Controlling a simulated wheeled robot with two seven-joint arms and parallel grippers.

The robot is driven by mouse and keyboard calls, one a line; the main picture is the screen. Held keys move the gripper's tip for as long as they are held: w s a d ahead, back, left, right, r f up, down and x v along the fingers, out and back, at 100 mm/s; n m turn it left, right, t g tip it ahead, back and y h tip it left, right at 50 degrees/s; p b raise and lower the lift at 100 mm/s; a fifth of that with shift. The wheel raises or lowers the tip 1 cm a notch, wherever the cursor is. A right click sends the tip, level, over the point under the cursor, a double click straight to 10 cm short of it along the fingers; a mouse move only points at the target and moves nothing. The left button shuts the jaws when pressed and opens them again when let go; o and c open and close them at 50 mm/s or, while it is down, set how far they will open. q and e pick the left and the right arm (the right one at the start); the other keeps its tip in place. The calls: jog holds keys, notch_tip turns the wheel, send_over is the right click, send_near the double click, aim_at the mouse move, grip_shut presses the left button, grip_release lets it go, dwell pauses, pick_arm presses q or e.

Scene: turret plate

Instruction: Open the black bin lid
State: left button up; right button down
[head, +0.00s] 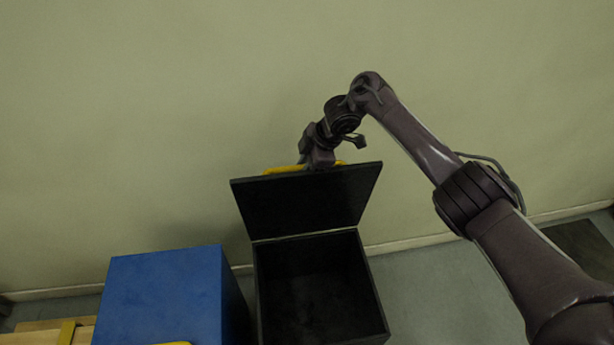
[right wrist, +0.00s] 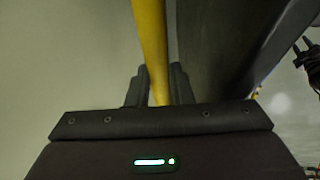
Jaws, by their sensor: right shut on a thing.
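The black bin (head: 318,285) stands on the floor by the wall, and its inside shows empty. Its black lid (head: 308,203) is raised on the hinge at the bin's back edge and stands up toward the wall. A yellow handle (head: 283,170) runs along the lid's top edge. My right gripper (head: 318,160) is at that handle. In the right wrist view, the yellow handle (right wrist: 150,45) passes between the two fingers of my right gripper (right wrist: 157,88), which is shut on it. The lid's dark face (right wrist: 225,50) is beside it.
A blue bin (head: 165,295) stands left of the black bin, close beside it. A wooden thing with a yellow part (head: 66,333) is at the lower left. The pale wall (head: 150,120) is close behind. Floor (head: 450,290) is clear to the right.

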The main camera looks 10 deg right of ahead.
jog(key=shift+w+d+f, duration=0.1)
jog(key=shift+f, duration=0.35)
jog(key=c, duration=1.3)
grip_release()
jog(key=shift+w, duration=0.15)
jog(key=v, duration=0.5)
jog(key=shift+w+b, duration=0.3)
jog(key=shift+w, duration=0.05)
jog(key=shift+a+p+v, duration=0.1)
jog(key=shift+p+v, duration=0.35)
jog(key=shift+v, duration=0.45)
jog(key=shift+a+p+v, duration=0.15)
jog(key=shift+p+v, duration=0.3)
jog(key=shift+v, duration=0.5)
jog(key=shift+s+r, duration=0.1)
jog(key=shift+s, duration=0.05)
